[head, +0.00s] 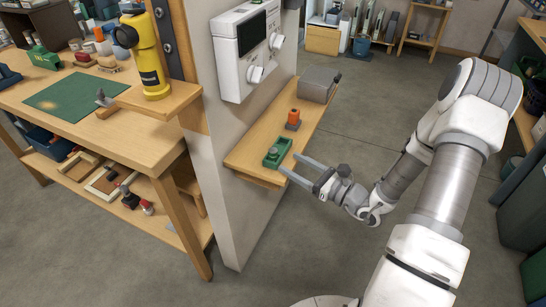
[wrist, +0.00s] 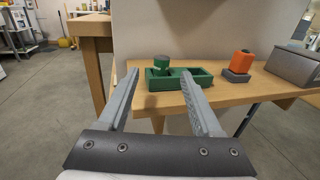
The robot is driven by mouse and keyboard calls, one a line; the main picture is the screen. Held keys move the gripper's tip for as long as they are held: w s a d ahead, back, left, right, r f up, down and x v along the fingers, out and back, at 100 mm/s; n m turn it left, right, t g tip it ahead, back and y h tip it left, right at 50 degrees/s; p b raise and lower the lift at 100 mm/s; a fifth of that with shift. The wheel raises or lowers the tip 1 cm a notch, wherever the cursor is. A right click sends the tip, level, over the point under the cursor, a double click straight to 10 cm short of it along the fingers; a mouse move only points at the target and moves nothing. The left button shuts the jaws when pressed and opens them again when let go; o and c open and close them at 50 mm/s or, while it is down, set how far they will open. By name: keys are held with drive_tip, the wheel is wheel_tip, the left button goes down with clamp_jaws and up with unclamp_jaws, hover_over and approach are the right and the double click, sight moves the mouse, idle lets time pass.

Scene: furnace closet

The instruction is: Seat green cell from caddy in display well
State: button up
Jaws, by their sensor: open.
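The green caddy (head: 283,146) lies near the front end of a narrow wooden wall shelf. In the wrist view the caddy (wrist: 168,85) is a low green tray. The green cell (wrist: 160,65), a short cylinder with a grey top, stands upright at its left end. My gripper (head: 291,165) is open and empty, just off the shelf edge on the near side of the caddy. In the wrist view my gripper (wrist: 160,74) has its fingers pointing at the caddy, with the cell seen between the tips. A white wall unit (head: 247,50) has a dark screen and knobs; I cannot make out a well on it.
An orange block on a grey base (head: 293,120) stands farther along the shelf (head: 245,158), with a grey box (head: 318,84) behind it. A wooden workbench (head: 130,125) with a yellow device (head: 150,65) stands left of the wall. Open floor lies below the shelf.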

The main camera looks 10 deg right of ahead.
sight(276, 153)
drive_tip(key=b+x, duration=0.1)
drive_tip(key=x, duration=0.4)
drive_tip(key=shift+w+a, duration=0.1)
drive_tip(key=shift+w, duration=0.25)
clamp_jaws()
